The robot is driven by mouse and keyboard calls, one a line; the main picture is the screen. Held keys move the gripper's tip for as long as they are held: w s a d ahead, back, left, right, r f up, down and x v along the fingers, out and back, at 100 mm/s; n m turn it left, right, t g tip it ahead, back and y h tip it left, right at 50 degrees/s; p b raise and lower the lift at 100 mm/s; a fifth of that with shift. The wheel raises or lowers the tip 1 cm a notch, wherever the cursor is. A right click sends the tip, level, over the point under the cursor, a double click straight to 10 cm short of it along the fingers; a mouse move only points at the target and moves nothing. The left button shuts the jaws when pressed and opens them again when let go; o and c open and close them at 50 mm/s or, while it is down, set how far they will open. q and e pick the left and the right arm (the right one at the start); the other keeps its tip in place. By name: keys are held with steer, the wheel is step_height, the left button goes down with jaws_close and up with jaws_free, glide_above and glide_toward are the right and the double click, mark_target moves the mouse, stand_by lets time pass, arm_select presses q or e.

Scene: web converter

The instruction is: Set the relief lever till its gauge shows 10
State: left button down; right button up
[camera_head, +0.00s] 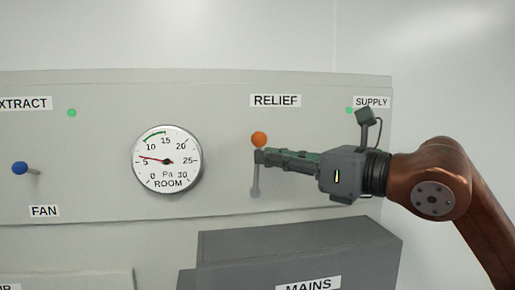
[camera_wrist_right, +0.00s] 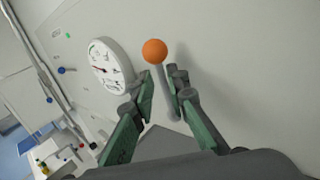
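The relief lever is a grey stem with an orange ball knob (camera_head: 258,139) at its top, under the RELIEF label (camera_head: 276,100). My right gripper (camera_head: 261,157) reaches in from the right, just below the knob. In the wrist view the orange knob (camera_wrist_right: 154,51) stands beyond the fingertips, and the stem shows between the two parted fingers (camera_wrist_right: 166,91). I cannot tell whether either finger touches it. The round ROOM gauge (camera_head: 167,170) has its red needle pointing left, near 5 and a little above it. A green arc spans about 10 to 15. My left gripper is not in view.
A blue FAN lever (camera_head: 20,168) is on the panel's left. Green lights (camera_head: 71,113) sit near the EXTRACT and SUPPLY labels (camera_head: 371,102). A dark grey MAINS box (camera_head: 300,252) juts out below my right gripper. The wrist view shows a cluttered bench at lower left.

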mark_target(258, 174)
steer(key=p+x, duration=0.1)
steer(key=x, duration=0.2)
steer(key=shift+w, duration=0.3)
steer(key=shift+a, duration=0.2)
jaws_close()
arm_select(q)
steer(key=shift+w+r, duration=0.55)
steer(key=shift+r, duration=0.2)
